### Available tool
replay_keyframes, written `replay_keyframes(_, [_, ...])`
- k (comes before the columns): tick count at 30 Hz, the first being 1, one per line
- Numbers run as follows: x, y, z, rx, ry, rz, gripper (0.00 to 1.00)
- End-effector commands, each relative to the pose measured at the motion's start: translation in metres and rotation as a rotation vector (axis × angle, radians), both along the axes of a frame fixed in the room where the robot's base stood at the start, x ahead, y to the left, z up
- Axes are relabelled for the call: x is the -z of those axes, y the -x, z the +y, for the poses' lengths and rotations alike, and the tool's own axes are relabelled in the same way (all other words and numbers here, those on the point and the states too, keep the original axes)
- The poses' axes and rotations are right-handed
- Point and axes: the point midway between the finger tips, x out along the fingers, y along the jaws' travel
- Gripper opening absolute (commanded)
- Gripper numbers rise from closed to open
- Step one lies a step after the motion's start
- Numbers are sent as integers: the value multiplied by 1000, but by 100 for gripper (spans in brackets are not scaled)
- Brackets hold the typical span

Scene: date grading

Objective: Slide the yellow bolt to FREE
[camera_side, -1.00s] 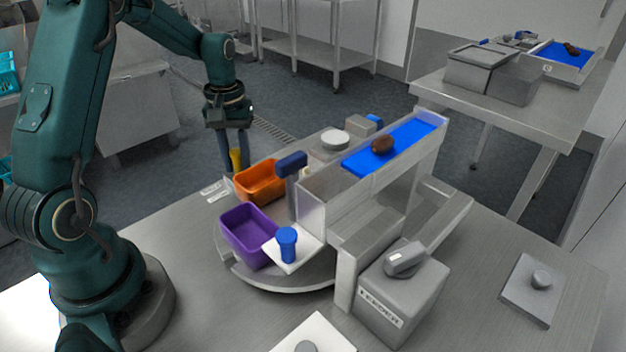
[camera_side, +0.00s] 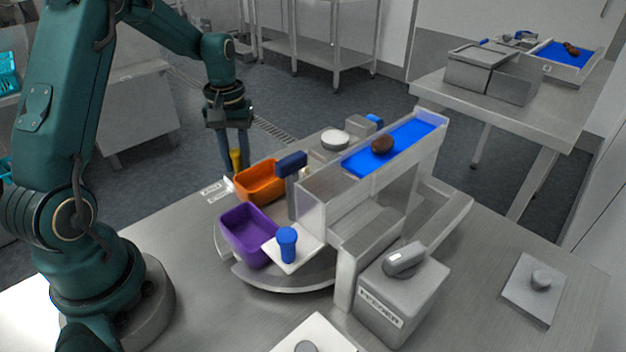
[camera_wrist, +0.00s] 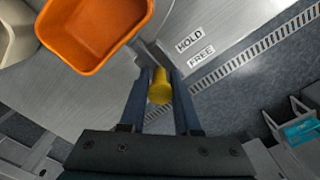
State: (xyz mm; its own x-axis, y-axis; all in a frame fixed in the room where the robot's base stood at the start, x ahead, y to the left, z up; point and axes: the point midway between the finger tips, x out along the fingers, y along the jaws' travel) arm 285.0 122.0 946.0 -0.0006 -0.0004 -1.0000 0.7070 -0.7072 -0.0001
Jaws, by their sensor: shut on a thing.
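The yellow bolt (camera_wrist: 160,88) stands between the two blue fingers of my gripper (camera_wrist: 160,95) in the wrist view. The fingers are shut on it. In the side view, my gripper (camera_side: 235,158) points down past the far left edge of the bench, with the yellow bolt (camera_side: 236,160) showing between its fingers. Two white labels lie on the metal beside the bolt in the wrist view: HOLD (camera_wrist: 190,40) is farther off and FREE (camera_wrist: 201,58) is nearer to my gripper. The bolt's lower end and its seat are partly hidden.
An orange bin (camera_side: 276,190) stands close to my gripper. A purple bin (camera_side: 234,242), a blue-topped post (camera_side: 291,163) and a blue knob (camera_side: 287,243) are nearby. A blue chute (camera_side: 410,135) carries a brown date (camera_side: 383,145). Open floor lies beyond the bench edge.

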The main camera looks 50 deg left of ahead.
Motion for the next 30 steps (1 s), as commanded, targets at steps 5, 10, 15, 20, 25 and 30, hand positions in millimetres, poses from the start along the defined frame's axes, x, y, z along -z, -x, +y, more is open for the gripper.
replay_keyframes(5, [-1, 0, 1, -1, -1, -2, 0])
replay_keyframes(10, [-1, -1, 21, -7, -2, -4, 0])
replay_keyframes(15, [-1, -1, 35, -3, -3, -4, 0])
replay_keyframes(20, [-1, -1, 37, -1, -7, -6, 0])
replay_keyframes(25, [-1, -1, 38, -1, -11, -6, 53])
replay_keyframes(30, [-1, -1, 36, -1, -6, -4, 53])
